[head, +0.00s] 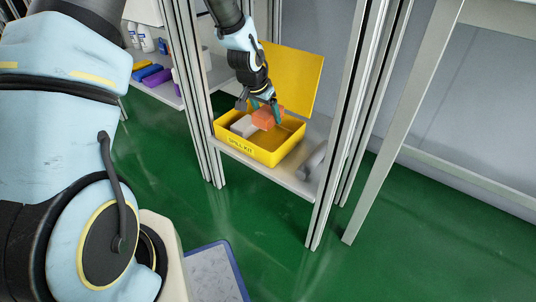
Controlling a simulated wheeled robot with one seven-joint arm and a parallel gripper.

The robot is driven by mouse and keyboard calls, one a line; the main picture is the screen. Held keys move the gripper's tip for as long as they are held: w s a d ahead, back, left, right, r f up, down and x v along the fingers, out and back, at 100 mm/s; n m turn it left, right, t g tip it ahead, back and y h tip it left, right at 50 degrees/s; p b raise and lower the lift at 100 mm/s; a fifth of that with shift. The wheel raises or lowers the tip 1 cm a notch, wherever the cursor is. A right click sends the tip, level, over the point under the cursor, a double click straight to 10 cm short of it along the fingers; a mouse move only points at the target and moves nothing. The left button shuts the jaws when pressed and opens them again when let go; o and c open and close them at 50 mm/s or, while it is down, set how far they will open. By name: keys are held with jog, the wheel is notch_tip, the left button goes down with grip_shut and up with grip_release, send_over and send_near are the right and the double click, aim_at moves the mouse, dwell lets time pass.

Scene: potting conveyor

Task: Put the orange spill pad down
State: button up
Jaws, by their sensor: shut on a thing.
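The orange spill pad (266,117) is a small block inside or just above the yellow spill kit box (262,153). My gripper (265,106) reaches down over the box with its teal fingers shut on the pad. A pale grey block (243,126) lies in the box, left of the pad. The box is open, with its yellow lid (293,79) raised at the back. I cannot tell whether the pad touches the box floor.
The box stands on a low grey shelf (288,183) between metal posts (348,130). Bottles (146,40) and coloured blocks (157,77) stand on shelves at the left. Green floor (420,240) is clear at right.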

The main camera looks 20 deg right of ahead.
aim_at(261, 116)
jog(key=shift+d+f+b, duration=0.3)
jog(key=shift+d+b, duration=0.05)
jog(key=shift+d, duration=0.15)
notch_tip(261, 116, down, 9)
jog(key=b, duration=0.3)
jog(key=shift+f, duration=0.2)
jog(key=shift+b, duration=0.3)
jog(key=shift+f, duration=0.2)
jog(key=o, duration=1.2)
jog(key=p+v, duration=0.4)
jog(key=v, duration=0.8)
jog(key=shift+r, duration=0.25)
